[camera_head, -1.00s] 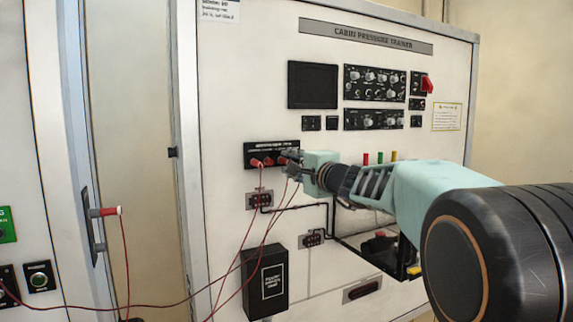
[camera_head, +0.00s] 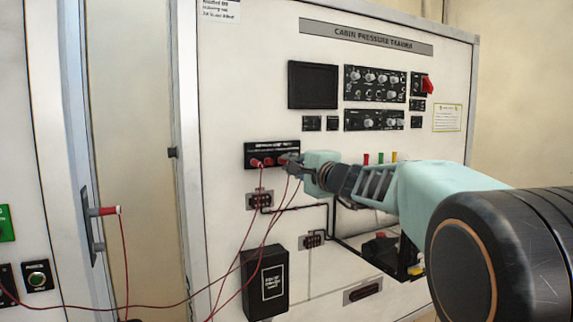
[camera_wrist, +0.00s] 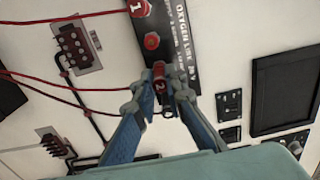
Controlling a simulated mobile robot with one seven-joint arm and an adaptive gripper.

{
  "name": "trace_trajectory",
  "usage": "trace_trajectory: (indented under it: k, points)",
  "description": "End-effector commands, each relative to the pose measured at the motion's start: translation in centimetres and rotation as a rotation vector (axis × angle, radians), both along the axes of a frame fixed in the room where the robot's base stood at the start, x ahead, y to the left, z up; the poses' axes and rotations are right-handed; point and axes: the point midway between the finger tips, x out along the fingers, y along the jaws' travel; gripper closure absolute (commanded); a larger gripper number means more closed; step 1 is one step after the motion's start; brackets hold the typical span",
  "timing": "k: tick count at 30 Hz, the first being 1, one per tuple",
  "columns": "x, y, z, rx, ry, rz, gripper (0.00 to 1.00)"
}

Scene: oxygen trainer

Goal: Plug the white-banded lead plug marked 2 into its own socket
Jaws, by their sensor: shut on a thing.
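My gripper (camera_wrist: 158,104) is shut on a red plug marked 2 (camera_wrist: 160,86), seen between the fingertips in the wrist view. Its front end is against or just short of the black oxygen line panel (camera_wrist: 178,58); I cannot tell whether it is in a socket. Its white band is not clear. On the same panel are a red piece marked 1 (camera_wrist: 138,8) and a red round piece (camera_wrist: 151,40). In the head view my gripper (camera_head: 292,164) is at the right end of this panel (camera_head: 258,149), with red plugs (camera_head: 257,162) to its left.
Thin red leads (camera_head: 238,266) hang below the panel. A black box (camera_head: 264,284) and connector blocks (camera_head: 259,200) are below. The dark screen (camera_wrist: 284,95) is clear of the gripper.

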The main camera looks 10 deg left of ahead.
Motion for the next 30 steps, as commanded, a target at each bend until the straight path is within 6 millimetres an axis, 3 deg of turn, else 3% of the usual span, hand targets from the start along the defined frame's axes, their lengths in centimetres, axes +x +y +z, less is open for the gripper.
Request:
trace_trajectory:
  k: [30]
  points:
    - [-3.4, -2.4, -0.1, 0.0, 0.0, -0.001, 1.0]
